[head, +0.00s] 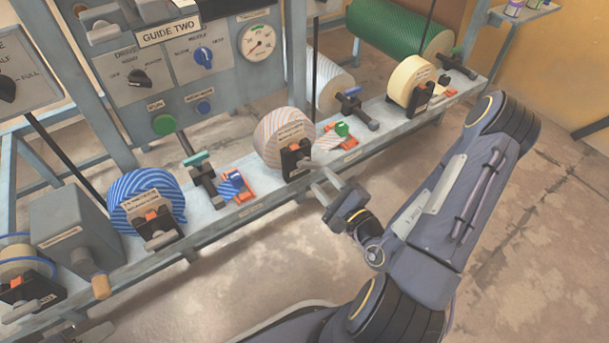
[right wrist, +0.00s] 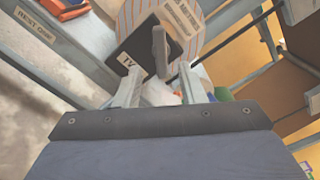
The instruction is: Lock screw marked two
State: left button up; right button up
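The screw marked two is on a black block (right wrist: 138,54) whose label is partly hidden and reads "TW" in the right wrist view. A grey handle (right wrist: 160,50) stands up on it. In the head view the black block (head: 296,159) sits in front of an orange-and-grey striped roll (head: 283,138). My right gripper (head: 323,184) is just right of and in front of that block. In the right wrist view its two fingers (right wrist: 160,84) are apart, with the handle between and beyond them. I cannot tell whether they touch it. My left gripper is not in view.
A blue striped roll (head: 147,200) with its own block stands left on the rail (head: 240,207). A yellow roll (head: 411,80) stands right. Orange clips with blue (head: 232,186) and green (head: 341,130) parts flank the middle roll. The floor in front is clear.

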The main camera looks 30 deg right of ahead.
aim_at(311, 167)
jog(key=w, duration=0.4)
jog(key=w+b, duration=0.1)
jog(key=w, duration=0.1)
jog(key=shift+w+a+r, duration=0.15)
jog(key=shift+w+a, duration=0.15)
jog(key=shift+w, duration=0.05)
grip_shut()
